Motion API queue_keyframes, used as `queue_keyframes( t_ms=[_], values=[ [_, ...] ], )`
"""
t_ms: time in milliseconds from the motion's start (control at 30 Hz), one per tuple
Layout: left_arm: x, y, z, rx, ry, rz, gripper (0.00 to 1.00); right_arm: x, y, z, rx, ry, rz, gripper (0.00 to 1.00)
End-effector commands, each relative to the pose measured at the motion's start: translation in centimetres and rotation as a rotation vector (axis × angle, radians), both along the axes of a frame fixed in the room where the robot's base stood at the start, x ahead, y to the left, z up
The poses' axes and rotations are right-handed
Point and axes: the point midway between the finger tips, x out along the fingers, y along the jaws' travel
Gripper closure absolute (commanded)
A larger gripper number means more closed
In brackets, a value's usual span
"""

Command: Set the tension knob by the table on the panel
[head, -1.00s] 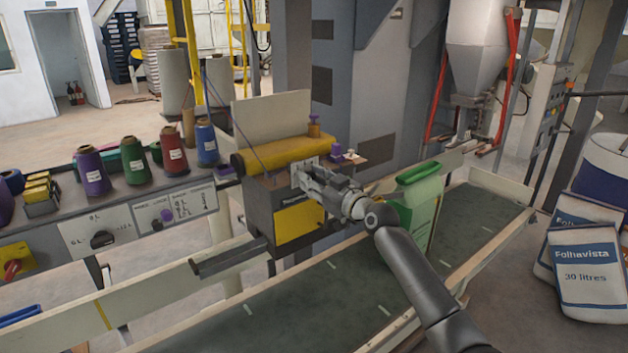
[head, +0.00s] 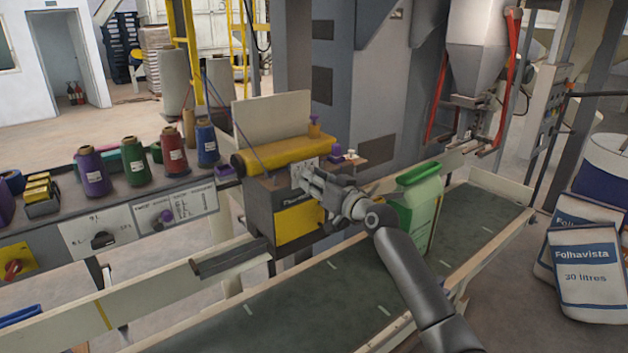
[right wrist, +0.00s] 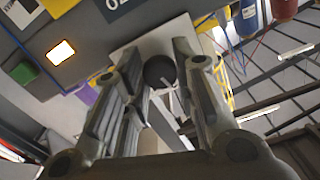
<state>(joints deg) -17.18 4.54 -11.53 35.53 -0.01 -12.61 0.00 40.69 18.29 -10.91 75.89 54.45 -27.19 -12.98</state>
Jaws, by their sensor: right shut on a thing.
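My right gripper (head: 308,178) is at the front of the yellow and dark sewing head (head: 299,222). In the right wrist view its fingers (right wrist: 160,80) are shut on a round dark knob (right wrist: 158,68) with a pale pointer line, on a pale plate (right wrist: 178,38). In the head view the gripper hides this knob. The panel (head: 203,205) at the left carries a small printed table (head: 188,207), too small to read, beside a dark knob (head: 160,220). My left gripper is not in view.
Thread cones (head: 133,161) stand on the shelf behind the panel. A conveyor (head: 300,308) runs below the sewing head, with a green bag (head: 418,205) on it, close to my right arm. White sacks (head: 590,275) stand at the right.

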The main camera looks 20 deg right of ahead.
Motion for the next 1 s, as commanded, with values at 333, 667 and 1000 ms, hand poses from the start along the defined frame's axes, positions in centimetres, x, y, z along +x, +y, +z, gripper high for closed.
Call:
queue_keyframes(
  t_ms=[333, 667, 1000],
  values=[
    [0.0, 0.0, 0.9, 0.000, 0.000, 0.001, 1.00, 0.0, 0.0, 0.1, 0.311, 0.115, 0.001, 0.97],
    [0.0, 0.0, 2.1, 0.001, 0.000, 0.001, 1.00, 0.0, 0.1, 0.0, 0.596, 0.220, 0.000, 0.97],
    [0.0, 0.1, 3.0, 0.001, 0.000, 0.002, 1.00, 0.0, 0.0, 0.0, 0.804, 0.294, 0.000, 0.97]
  ],
)
